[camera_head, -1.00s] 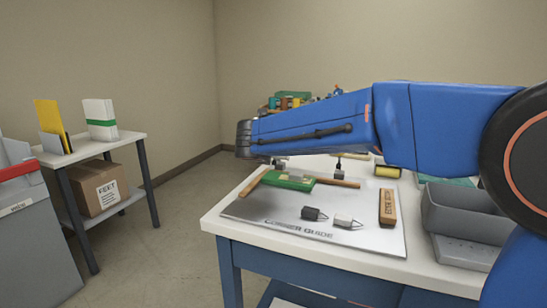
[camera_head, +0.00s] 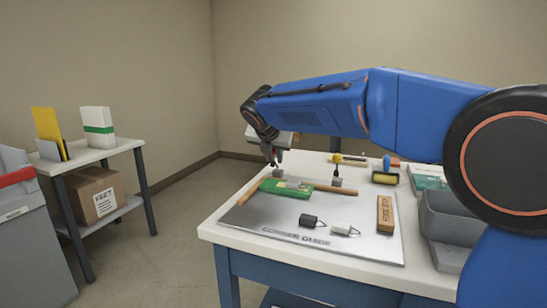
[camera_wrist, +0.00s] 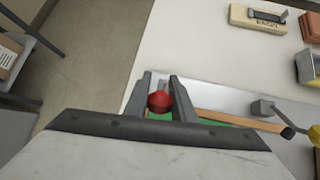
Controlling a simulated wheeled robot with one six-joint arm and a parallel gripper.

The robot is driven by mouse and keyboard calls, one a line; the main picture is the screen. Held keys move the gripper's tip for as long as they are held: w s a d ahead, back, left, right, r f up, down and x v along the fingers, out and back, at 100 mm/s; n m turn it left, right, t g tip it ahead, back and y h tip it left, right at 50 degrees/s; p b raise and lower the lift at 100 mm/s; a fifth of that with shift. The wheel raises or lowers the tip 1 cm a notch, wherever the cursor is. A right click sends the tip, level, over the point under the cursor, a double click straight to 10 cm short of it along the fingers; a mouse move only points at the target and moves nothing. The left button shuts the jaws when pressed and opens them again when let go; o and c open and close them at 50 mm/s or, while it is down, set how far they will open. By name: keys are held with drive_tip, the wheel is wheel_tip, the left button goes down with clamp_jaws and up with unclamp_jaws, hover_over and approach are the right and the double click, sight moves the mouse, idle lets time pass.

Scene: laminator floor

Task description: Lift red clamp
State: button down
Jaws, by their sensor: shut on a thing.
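The red clamp shows its round red knob (camera_wrist: 159,102) between my two fingers in the wrist view. In the head view its grey block (camera_head: 277,174) is at the far left of the metal guide plate (camera_head: 262,222), by the wooden strips. My gripper (camera_head: 273,160) points down from above and is shut on the red clamp; its fingers (camera_wrist: 160,95) flank the knob in the wrist view. The fingers hide most of the knob in the head view. I cannot tell any gap under the block.
A green piece (camera_head: 287,188) lies beside the red clamp. Black (camera_head: 308,220) and white (camera_head: 341,230) tagged pieces, a wooden block (camera_head: 385,214) and a grey bin (camera_head: 448,220) are nearer or right.

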drive_tip(key=c, duration=1.5)
unclamp_jaws()
drive_tip(key=shift+r, duration=0.1)
drive_tip(key=v, duration=1.7)
drive_tip(key=shift+a, duration=0.1)
drive_tip(key=shift+s, duration=0.15)
